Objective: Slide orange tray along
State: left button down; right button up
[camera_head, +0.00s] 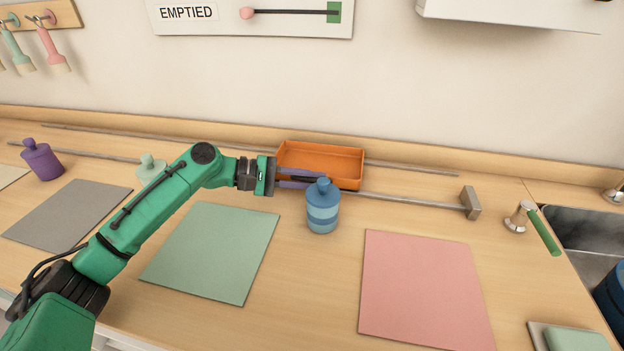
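The orange tray (318,155) sits at the back middle of the wooden counter, on metal rails that run left to right. Its front wall is partly hidden by my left gripper (302,180). My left gripper reaches in from the left, with its two purple fingers spread slightly apart along the tray's front. The fingertips are partly hidden behind a blue banded bottle (322,212). I cannot tell whether the fingers touch the tray or the bottle. My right gripper is not in view.
A metal end stop (470,203) stands at the front rail's right end. A pale green bottle (151,168) and a purple bottle (42,160) are to the left. Green (212,252), pink (420,290) and grey (68,215) mats lie bare. A sink (590,235) is at right.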

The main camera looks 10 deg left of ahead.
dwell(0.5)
pick_arm(q)
jog(key=d+p, duration=0.1)
jog(key=d, duration=0.1)
jog(key=d+p, duration=0.2)
jog(key=shift+s+r, duration=0.1)
jog(key=shift+r, duration=0.1)
jog(key=shift+d+f, duration=0.15)
jog(key=shift+d, duration=0.2)
jog(key=shift+f, duration=0.15)
jog(key=c, duration=0.9)
grip_release()
jog(key=shift+o, duration=0.2)
